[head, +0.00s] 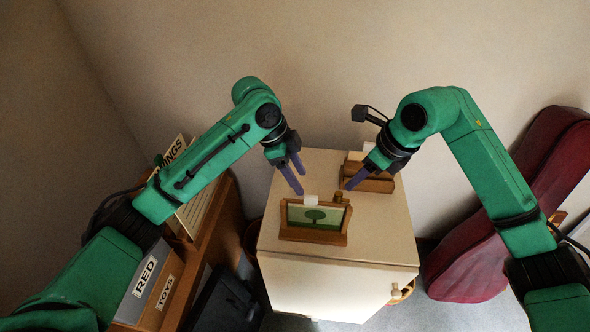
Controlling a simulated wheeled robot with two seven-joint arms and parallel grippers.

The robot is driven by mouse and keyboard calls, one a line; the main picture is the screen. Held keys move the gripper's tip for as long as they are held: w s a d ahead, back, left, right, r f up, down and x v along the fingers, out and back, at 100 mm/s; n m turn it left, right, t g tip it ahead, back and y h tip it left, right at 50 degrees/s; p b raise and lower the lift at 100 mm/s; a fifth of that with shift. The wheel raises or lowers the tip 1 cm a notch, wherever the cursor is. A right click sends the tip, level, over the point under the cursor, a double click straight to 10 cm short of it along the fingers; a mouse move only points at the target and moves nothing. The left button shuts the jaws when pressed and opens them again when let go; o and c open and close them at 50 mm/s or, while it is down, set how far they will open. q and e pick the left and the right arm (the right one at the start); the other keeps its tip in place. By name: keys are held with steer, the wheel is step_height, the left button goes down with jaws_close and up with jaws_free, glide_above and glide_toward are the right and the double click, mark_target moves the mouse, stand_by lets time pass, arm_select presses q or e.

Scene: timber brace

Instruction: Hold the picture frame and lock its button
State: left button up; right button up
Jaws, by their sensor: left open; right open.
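The wooden picture frame (315,234) with a green tree picture stands upright on the white cabinet (335,271). A small white piece (310,200) shows at its top edge, and a small brown knob (338,197) is at its top right corner; I cannot tell which is the button. My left gripper (299,182) is open and empty, just above and behind the frame's left part. My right gripper (355,182) is open, above and behind the frame's right corner, in front of a second wooden object. Neither gripper visibly touches the frame.
A second wooden stand (376,184) is at the back right of the cabinet top. A wooden shelf with labelled boxes (146,280) stands at the left. A dark red instrument case (468,262) leans at the right. The cabinet top left of the frame is clear.

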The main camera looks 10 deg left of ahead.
mark_target(314, 203)
arm_select(q)
steer(key=x, duration=1.3)
steer(key=shift+w, duration=0.15)
jaws_close()
steer(key=shift+r, duration=0.1)
stand_by(0.5)
